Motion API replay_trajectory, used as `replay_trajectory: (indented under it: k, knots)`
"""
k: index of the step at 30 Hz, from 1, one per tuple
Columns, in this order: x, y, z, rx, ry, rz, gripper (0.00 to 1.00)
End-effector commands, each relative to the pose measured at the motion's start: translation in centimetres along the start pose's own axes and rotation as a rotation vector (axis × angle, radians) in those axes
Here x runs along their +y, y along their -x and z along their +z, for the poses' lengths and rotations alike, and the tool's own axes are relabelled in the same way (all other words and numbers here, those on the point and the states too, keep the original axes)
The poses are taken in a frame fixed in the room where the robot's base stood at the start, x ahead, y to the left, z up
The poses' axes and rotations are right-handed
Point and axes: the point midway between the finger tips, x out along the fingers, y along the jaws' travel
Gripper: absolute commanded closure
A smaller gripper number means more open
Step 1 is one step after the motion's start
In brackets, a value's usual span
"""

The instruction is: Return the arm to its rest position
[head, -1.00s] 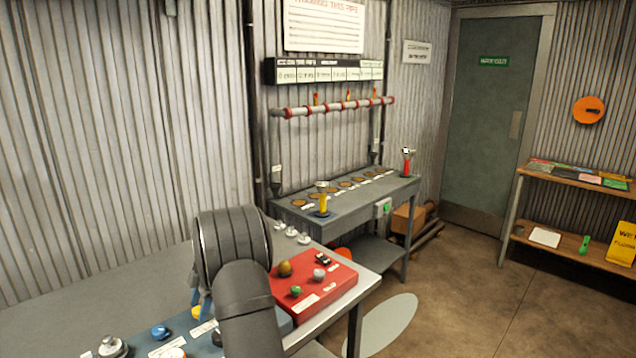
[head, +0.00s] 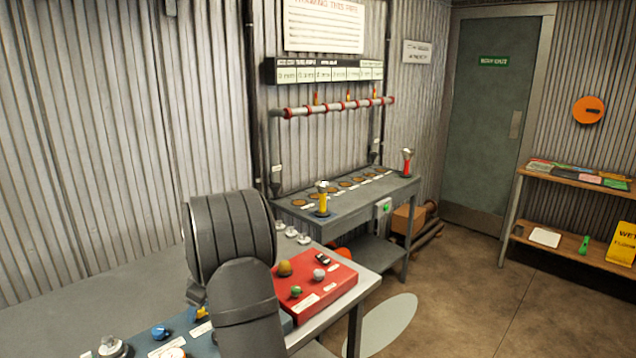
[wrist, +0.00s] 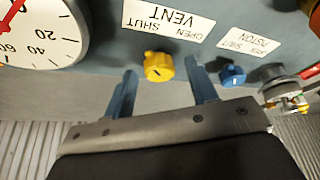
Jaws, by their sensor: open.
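My gripper (wrist: 163,90) shows in the wrist view with its two blue fingers apart and nothing between them. A yellow vent knob (wrist: 158,66) lies just past the gap between the fingertips, and I cannot tell whether a finger touches it. A blue piston knob (wrist: 232,75) is just right of the right finger. Both knobs are on a blue-grey panel (wrist: 110,45) with printed labels. In the head view my arm's dark links cover most of the gripper; the blue knob (head: 160,332) shows left of the arm.
A white dial gauge (wrist: 40,30) stands close to the left finger, and a metal fitting (wrist: 288,92) is at the right. A red box (head: 318,284) with several knobs sits right of my arm. A grey bench (head: 350,195) stands behind. Space above the panel looks clear.

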Motion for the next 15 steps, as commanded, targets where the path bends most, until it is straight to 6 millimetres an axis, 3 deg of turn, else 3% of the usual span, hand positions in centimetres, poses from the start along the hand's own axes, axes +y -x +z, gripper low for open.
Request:
replay_trajectory:
  k: [15]
  knots:
    - [-0.29, 0.01, -0.08, 0.001, -0.306, 0.128, 0.48]
